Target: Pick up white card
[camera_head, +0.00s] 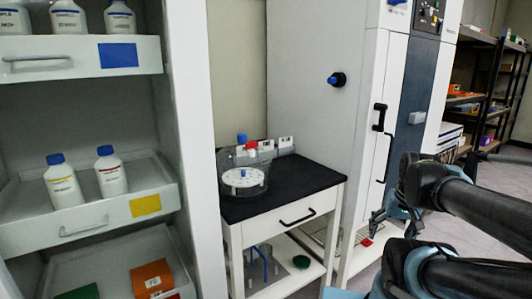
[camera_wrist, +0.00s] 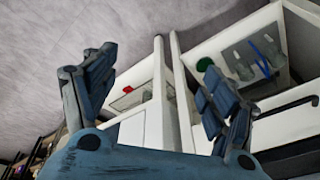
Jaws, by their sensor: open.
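I cannot make out a white card for certain in either view. My gripper (camera_wrist: 158,80) is open in the wrist view, its two blue-grey fingers spread wide with nothing between them. Beyond the fingers lie the grey floor and white furniture edges. In the head view my arm comes in from the right, in front of the tall white and blue cabinet, and hides part of its base. The left shelf unit bears a blue card (camera_head: 118,55) and a yellow card (camera_head: 145,206) on its drawer fronts.
White bottles (camera_head: 62,182) stand in the left drawers. An orange box (camera_head: 152,279) is in the lowest drawer. A clear round vessel (camera_head: 244,178) stands on the black-topped bench (camera_head: 295,182). A freeze dryer-like cabinet (camera_head: 412,80) and dark shelves (camera_head: 470,80) stand right.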

